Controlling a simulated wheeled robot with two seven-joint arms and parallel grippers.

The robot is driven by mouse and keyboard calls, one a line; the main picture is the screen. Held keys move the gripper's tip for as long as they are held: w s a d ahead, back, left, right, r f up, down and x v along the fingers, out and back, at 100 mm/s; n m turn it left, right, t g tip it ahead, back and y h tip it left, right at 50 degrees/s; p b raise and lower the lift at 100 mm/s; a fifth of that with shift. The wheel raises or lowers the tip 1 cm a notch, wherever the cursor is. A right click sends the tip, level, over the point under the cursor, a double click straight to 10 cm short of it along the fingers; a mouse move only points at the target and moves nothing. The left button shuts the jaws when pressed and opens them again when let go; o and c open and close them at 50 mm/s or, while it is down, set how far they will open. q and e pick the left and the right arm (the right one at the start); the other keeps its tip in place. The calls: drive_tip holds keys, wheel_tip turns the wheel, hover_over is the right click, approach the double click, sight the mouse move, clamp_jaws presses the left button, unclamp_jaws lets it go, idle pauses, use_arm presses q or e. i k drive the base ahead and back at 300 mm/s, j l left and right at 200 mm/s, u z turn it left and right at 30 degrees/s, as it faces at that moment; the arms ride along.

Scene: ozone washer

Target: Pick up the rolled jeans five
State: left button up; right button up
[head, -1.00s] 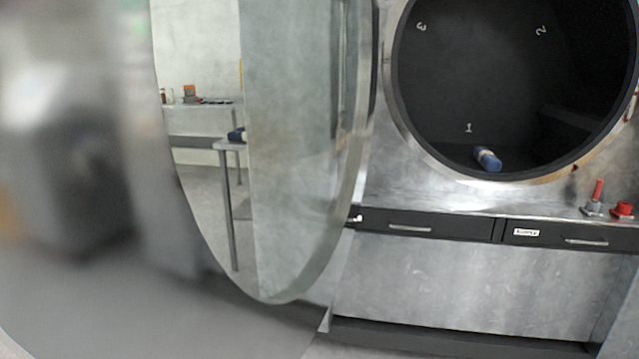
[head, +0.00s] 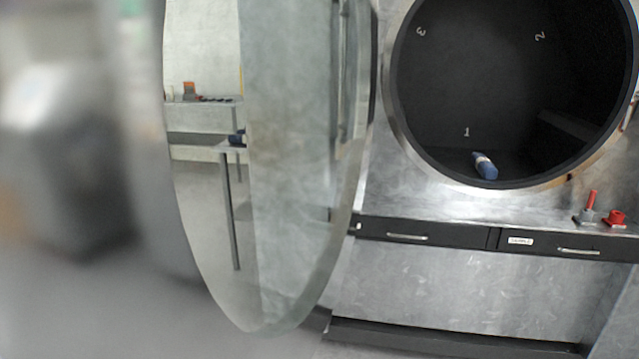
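A rolled pair of blue jeans with a pale band (head: 485,167) lies inside the dark round drum (head: 480,90) of the washer, low near its front rim and below the number 1. Another dark blue roll (head: 238,137) shows at the edge of a table, seen through or reflected in the round glass door; it is partly cut off. I cannot tell which roll is number five. Neither of my grippers is in the head view.
The round glass door (head: 290,220) stands open to the left of the drum. Below the drum are dark drawers (head: 410,237) with handles. A red lever (head: 591,200) and a red knob (head: 614,218) stand at the right. Grey floor lies at lower left.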

sight(485, 168)
drive_tip(key=k+j+z, duration=0.2)
drive_tip(key=j, duration=0.25)
drive_tip(key=j+z, duration=0.15)
drive_tip(key=j, duration=0.35)
drive_tip(key=k+j+z, duration=0.2)
drive_tip(key=j, duration=0.2)
drive_tip(key=k+j+z, duration=0.15)
drive_tip(key=j, duration=0.25)
drive_tip(key=k+j+z, duration=0.2)
drive_tip(key=j, duration=0.2)
drive_tip(key=i+l, duration=0.1)
drive_tip(key=l, duration=0.8)
drive_tip(key=i+l, duration=0.15)
drive_tip(key=l, duration=0.2)
drive_tip(key=i+l+u, duration=0.1)
drive_tip(key=l, duration=0.25)
drive_tip(key=i+l, duration=0.2)
drive_tip(key=l, duration=0.15)
drive_tip(key=i+l+u, duration=0.1)
drive_tip(key=l, duration=0.25)
drive_tip(key=i+l+u, duration=0.1)
drive_tip(key=l, duration=0.25)
drive_tip(key=i+l+u, duration=0.2)
drive_tip(key=i+l, duration=1.1)
